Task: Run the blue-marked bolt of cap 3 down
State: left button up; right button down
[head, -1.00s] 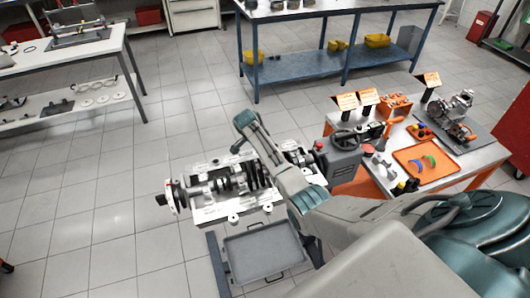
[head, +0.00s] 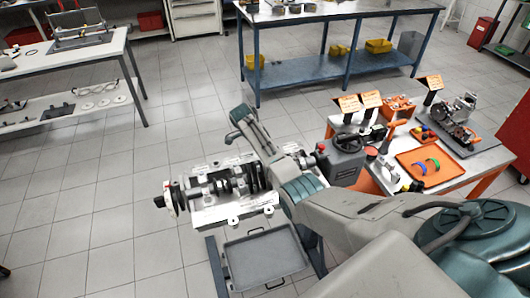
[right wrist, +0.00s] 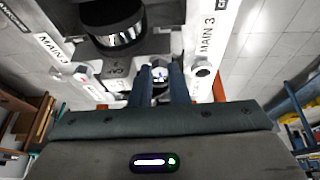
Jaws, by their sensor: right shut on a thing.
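The engine block (head: 205,217) stands with the crankshaft (head: 222,184) lying across its top in the head view. In the right wrist view, labels reading MAIN 3 (right wrist: 53,46) sit on both sides of a dark round crankshaft part (right wrist: 115,33). My right gripper (right wrist: 161,82) reaches in between the labels, its two fingers shut on the blue-marked bolt (right wrist: 160,71). The bolt's shank and seating are hidden. In the head view my right arm covers part of the block, and its fingertips cannot be made out. My left gripper is not in view.
A grey tray (head: 232,243) sits low under the block. To the right, a bench holds an orange tray (head: 402,160), sign stands (head: 349,103) and a small engine assembly (head: 460,110). A white table (head: 95,45) stands at the left. The floor between is clear.

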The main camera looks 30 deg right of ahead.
jog(key=shift+w+d+r, duration=0.1)
jog(key=shift+w+r, duration=0.15)
jog(key=shift+r, duration=0.15)
jog(key=c, duration=1.6)
grip_release()
jog(key=shift+c, duration=0.2)
jog(key=shift+s, duration=0.15)
jog(key=shift+a, duration=0.2)
jog(key=b+v, duration=0.3)
jog(key=v, duration=0.7)
jog(key=shift+r+b, duration=0.35)
jog(key=shift+b, duration=0.05)
jog(key=shift+a, duration=0.1)
